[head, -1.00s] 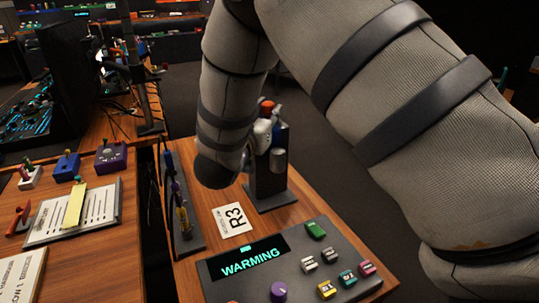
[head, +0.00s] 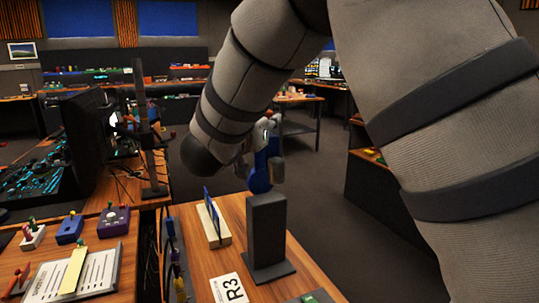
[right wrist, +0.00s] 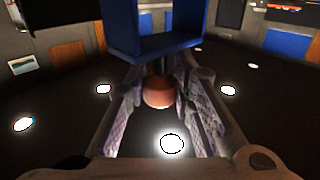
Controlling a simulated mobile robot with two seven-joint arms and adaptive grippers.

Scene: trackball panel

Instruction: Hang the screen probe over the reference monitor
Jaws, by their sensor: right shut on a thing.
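My right gripper (head: 266,143) is shut on the screen probe, whose blue body (head: 260,178) shows below the fingers in the head view. In the right wrist view, the probe's orange-red knob (right wrist: 158,92) sits between the fingers (right wrist: 160,110), with its blue frame (right wrist: 155,47) beyond. The probe is in the air, behind and above the dark stand (head: 267,228). A dark monitor (head: 92,125), seen nearly edge-on at the left, appears to be the reference monitor. My gripper is well to its right and apart from it. My left gripper is not in view.
A post (head: 151,150) stands between the monitor and my right arm. A blue panel in a pale base (head: 214,225) and an R3 card (head: 229,289) are on the near desk. Open floor (head: 325,205) lies to the right.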

